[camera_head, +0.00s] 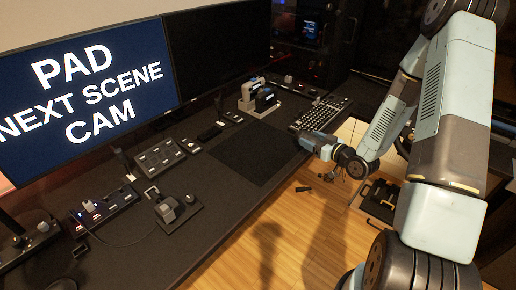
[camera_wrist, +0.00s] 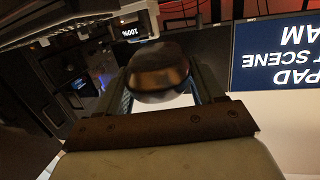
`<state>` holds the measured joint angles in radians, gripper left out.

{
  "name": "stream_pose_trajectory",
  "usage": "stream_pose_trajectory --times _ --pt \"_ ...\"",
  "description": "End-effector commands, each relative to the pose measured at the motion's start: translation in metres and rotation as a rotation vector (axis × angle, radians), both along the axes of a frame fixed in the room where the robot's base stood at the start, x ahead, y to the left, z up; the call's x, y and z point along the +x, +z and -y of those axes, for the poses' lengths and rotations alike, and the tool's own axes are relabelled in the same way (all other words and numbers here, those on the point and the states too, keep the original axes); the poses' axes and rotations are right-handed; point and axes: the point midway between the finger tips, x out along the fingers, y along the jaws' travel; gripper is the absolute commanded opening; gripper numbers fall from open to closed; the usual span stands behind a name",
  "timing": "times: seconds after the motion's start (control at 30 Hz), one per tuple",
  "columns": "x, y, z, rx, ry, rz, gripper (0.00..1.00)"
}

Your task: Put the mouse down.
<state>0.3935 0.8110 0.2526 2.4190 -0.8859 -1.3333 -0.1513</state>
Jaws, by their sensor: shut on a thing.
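The mouse (camera_wrist: 160,70) is a dark, rounded, glossy thing between the two fingers of my gripper (camera_wrist: 160,88) in the wrist view. My gripper is shut on it. In the head view my gripper (camera_head: 308,142) is at the right, by the long edge of the dark desk (camera_head: 215,215), near the keyboard and a dark mat. I cannot make out the mouse there, and I cannot tell how high it is above the desk.
The dark mat (camera_head: 252,152) is bare. A keyboard (camera_head: 320,114) lies beyond it. Monitors (camera_head: 85,90) line the back. Button boxes (camera_head: 160,157) and a small lever unit (camera_head: 172,210) stand on the desk. Wooden floor (camera_head: 290,230) shows below the edge.

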Motion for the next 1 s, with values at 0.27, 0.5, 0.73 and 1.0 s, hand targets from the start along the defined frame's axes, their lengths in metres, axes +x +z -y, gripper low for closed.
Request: stream_pose_trajectory --times 0.27,0.5,0.73,1.0 --pt "-0.033 0.004 -0.01 -0.019 0.187 0.007 0.34" --pt "-0.025 -0.008 -0.03 -0.021 0.214 0.005 0.34" --pt "0.003 -0.031 -0.065 -0.021 0.212 0.006 0.34" --pt "0.023 -0.047 -0.089 -0.022 0.209 0.007 0.34"
